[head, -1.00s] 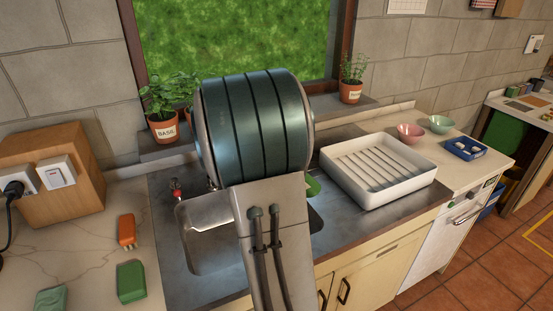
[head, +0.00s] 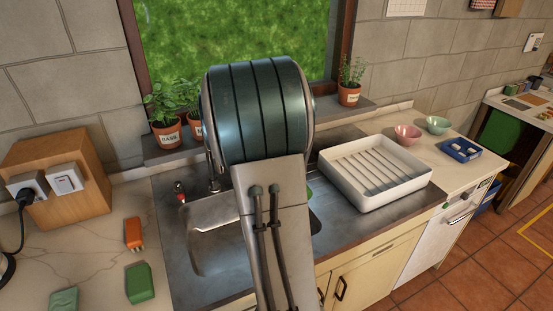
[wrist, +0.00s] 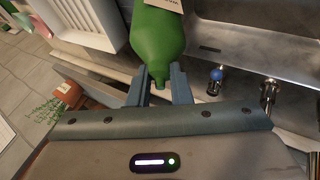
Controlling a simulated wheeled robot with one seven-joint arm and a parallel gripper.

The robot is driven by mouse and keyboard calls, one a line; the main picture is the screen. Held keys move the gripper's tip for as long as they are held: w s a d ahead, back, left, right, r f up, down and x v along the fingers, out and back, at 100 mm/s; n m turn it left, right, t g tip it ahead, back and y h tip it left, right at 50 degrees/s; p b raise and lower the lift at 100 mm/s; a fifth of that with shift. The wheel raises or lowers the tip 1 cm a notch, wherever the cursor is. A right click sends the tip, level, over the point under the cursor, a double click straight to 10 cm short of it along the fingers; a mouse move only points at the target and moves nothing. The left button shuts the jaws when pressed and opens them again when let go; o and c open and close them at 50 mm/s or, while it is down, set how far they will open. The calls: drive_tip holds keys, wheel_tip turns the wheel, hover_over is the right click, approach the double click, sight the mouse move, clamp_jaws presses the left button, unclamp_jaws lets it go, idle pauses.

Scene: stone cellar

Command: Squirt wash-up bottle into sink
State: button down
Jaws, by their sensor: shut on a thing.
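A green wash-up bottle (wrist: 158,40) with a pale label is between the fingers of my gripper (wrist: 160,72) in the wrist view. The fingers are shut on it near its narrow end, which points toward my palm. In the head view, my arm hides the gripper and most of the bottle; a small green patch (head: 309,193) shows at the arm's right edge over the sink. The metal sink (head: 205,250) is behind and left of my forearm, partly hidden. Its metal surface also shows in the wrist view (wrist: 240,40). I cannot see whether any liquid comes out.
A white dish rack (head: 400,190) stands right of the sink. A blue-topped tap (wrist: 215,78) and a metal tap (wrist: 268,92) are right of the bottle. Potted plants (head: 167,133) line the sill. A wooden socket box (head: 85,200) and sponges (head: 134,233) are at left.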

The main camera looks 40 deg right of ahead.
drive_tip(key=r+y+p, duration=0.1)
drive_tip(key=p, duration=0.3)
drive_tip(key=shift+r, duration=0.4)
drive_tip(key=shift+r+y+p, duration=0.3)
drive_tip(key=shift+y, duration=0.1)
drive_tip(key=shift+t, duration=0.3)
drive_tip(key=shift+r+m+y, duration=0.4)
drive_tip(key=shift+r+y, duration=0.4)
drive_tip(key=shift+r, duration=0.05)
drive_tip(key=shift+r+t+y, duration=0.5)
drive_tip(key=shift+r+y, duration=0.4)
drive_tip(key=shift+r, duration=0.05)
drive_tip(key=shift+a+r, duration=0.1)
